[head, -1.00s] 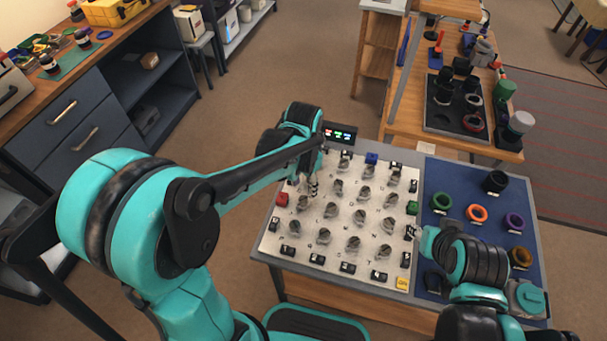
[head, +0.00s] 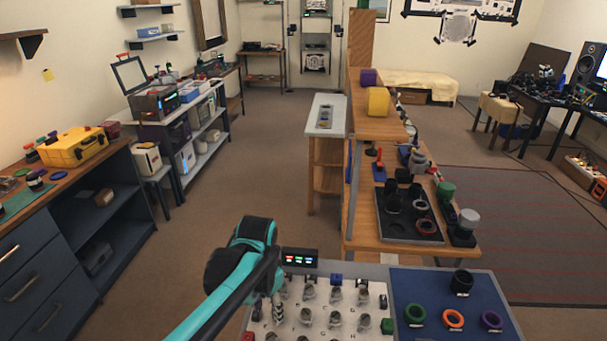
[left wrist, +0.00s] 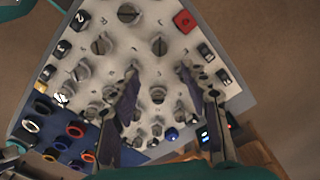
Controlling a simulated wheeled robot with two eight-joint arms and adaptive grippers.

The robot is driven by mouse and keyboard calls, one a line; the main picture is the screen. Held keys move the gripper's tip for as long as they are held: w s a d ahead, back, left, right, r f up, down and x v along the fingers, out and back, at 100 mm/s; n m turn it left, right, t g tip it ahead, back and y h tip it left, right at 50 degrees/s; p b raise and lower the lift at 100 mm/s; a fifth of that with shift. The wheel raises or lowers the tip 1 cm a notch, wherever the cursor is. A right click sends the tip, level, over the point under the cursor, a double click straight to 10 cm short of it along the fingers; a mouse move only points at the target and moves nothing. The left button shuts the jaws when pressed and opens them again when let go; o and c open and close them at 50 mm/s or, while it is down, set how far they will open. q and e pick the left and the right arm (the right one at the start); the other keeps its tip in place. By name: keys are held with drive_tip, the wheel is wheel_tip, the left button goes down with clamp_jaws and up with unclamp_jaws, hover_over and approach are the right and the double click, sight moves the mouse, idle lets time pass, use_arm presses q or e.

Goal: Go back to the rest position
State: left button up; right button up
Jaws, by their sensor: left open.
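My left gripper (left wrist: 160,90) hangs over the white panel (left wrist: 185,48) of the work table, its two fingers apart with nothing between them. In the head view the left gripper (head: 277,308) is at the panel's upper left, mostly hidden by my own arm link. The panel (head: 322,318) carries rows of grey knobs and small labelled blocks. A red block (left wrist: 184,21) sits near one corner in the left wrist view.
A blue mat (head: 440,283) with coloured rings lies right of the panel. A small display (head: 299,257) stands at the panel's back edge. Behind it are a wooden bench with a black tray (head: 409,232) and a yellow block (head: 378,102). Open floor (head: 240,180) lies to the left.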

use_arm(q)
drive_tip(key=s+a+r+n+t, duration=0.2)
drive_tip(key=s+a+n+t, duration=0.2)
drive_tip(key=s, duration=0.6)
drive_tip(key=n+t, duration=0.2)
drive_tip(key=t, duration=0.1)
drive_tip(key=shift+s+a+r+n, duration=0.15)
drive_tip(key=shift+a+n, duration=0.15)
drive_tip(key=shift+a, duration=0.1)
idle(1.4)
